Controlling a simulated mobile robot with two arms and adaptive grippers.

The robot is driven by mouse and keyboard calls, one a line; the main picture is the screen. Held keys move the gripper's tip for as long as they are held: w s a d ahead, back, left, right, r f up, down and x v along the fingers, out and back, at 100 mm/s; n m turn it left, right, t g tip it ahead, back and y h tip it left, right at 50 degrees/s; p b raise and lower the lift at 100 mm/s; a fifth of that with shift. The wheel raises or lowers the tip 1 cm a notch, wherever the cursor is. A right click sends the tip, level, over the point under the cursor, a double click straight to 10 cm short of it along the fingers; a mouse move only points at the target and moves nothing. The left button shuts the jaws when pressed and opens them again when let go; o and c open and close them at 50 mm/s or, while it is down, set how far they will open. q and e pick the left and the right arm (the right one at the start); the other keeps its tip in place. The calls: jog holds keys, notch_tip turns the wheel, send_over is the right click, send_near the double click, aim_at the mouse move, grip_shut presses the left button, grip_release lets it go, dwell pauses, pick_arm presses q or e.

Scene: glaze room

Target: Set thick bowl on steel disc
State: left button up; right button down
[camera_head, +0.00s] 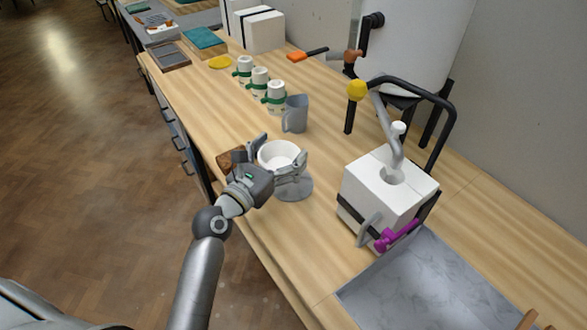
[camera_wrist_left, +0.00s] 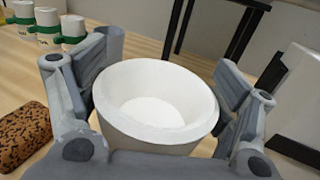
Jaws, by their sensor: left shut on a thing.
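The thick white bowl (camera_head: 281,151) is upright between the fingers of my left gripper (camera_head: 277,163), which is shut on it. The left wrist view shows the bowl's thick rim and empty inside (camera_wrist_left: 155,105), slightly tilted in the picture, with a finger on each side. The grey steel disc (camera_head: 296,190) shows on the wooden counter just below the bowl, partly hidden by the bowl and gripper. I cannot tell whether the bowl touches it. The disc is not clear in the left wrist view. My right gripper is not in view.
A speckled brown block (camera_head: 228,160) lies left of the gripper, near the counter's edge. A grey mug (camera_head: 295,114) and several green-banded white cups (camera_head: 260,80) stand behind. A white box-shaped block (camera_head: 385,188) with a grey handle stands to the right, beside a grey tray (camera_head: 425,280).

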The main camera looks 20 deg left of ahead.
aim_at(292, 158)
pick_arm(q)
jog(key=w+f, duration=0.1)
jog(key=w+d+f+b, duration=0.1)
jog(key=f, duration=0.1)
jog(key=w+f, duration=0.2)
jog(key=shift+d+f, duration=0.15)
notch_tip(292, 158, down, 2)
jog(key=shift+w+f+b, duration=0.1)
jog(key=shift+f+b, duration=0.1)
jog(key=shift+b, duration=0.6)
jog(key=shift+f, duration=0.45)
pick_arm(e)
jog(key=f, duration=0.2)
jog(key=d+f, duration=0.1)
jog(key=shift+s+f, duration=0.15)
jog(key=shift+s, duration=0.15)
pick_arm(q)
jog(key=shift+f, duration=0.15)
jog(key=o, duration=1.2)
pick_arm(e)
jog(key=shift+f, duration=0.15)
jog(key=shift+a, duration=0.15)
